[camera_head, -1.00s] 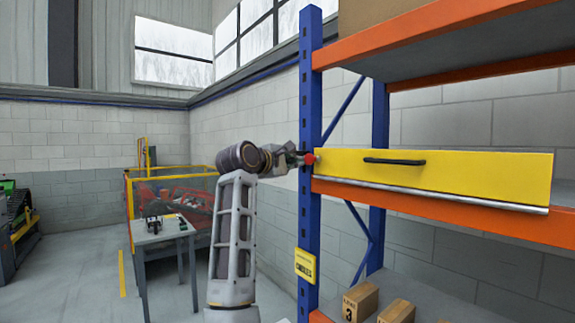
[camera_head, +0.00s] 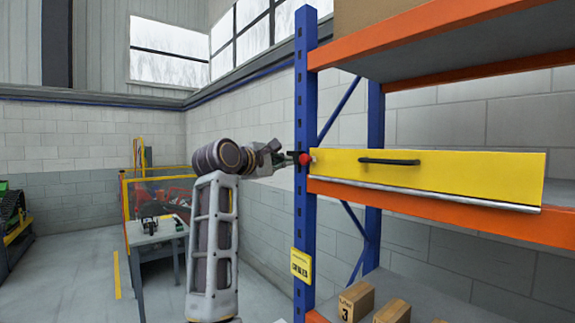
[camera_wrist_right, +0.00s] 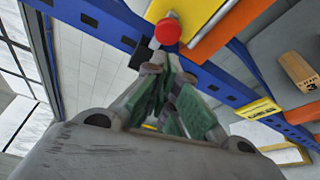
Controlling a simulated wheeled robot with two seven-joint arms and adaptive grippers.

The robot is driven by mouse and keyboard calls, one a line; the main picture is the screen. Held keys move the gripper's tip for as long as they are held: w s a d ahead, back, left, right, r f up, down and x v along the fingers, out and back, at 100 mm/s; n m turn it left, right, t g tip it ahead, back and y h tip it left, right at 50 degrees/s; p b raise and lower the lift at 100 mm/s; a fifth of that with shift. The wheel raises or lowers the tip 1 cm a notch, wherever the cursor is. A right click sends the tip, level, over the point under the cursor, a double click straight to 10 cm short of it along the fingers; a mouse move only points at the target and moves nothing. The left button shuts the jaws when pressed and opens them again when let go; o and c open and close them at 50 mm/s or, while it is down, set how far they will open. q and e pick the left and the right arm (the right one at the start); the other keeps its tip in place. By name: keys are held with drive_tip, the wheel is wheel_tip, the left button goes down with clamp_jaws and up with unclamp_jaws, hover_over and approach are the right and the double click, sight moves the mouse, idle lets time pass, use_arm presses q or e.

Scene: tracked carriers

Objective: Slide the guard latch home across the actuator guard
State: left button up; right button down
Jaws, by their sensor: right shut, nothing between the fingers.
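The yellow guard panel (camera_head: 460,175), with a black handle (camera_head: 390,161), stretches along the orange shelf beam. A red round knob (camera_head: 304,159), seemingly on the guard latch, sits at the panel's left end, in front of the blue post. In the right wrist view the red knob (camera_wrist_right: 167,32) is just beyond my fingertips, with a small black block (camera_wrist_right: 142,55) beside it. My right gripper (camera_head: 284,159) is shut and empty, just left of the knob; its fingertips (camera_wrist_right: 165,68) appear apart from the knob. The latch's bar is not clearly visible. My left gripper is not in view.
The blue rack post (camera_head: 305,215) stands directly behind the knob and carries a yellow label (camera_head: 301,266). An orange beam (camera_head: 450,225) runs under the panel. Cardboard boxes (camera_head: 356,300) stand on the lower shelf. A small table (camera_head: 158,232) is at left; floor between is open.

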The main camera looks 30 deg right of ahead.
drive_tip(key=v, duration=0.7)
drive_tip(key=shift+w+f, duration=0.15)
idle(0.5)
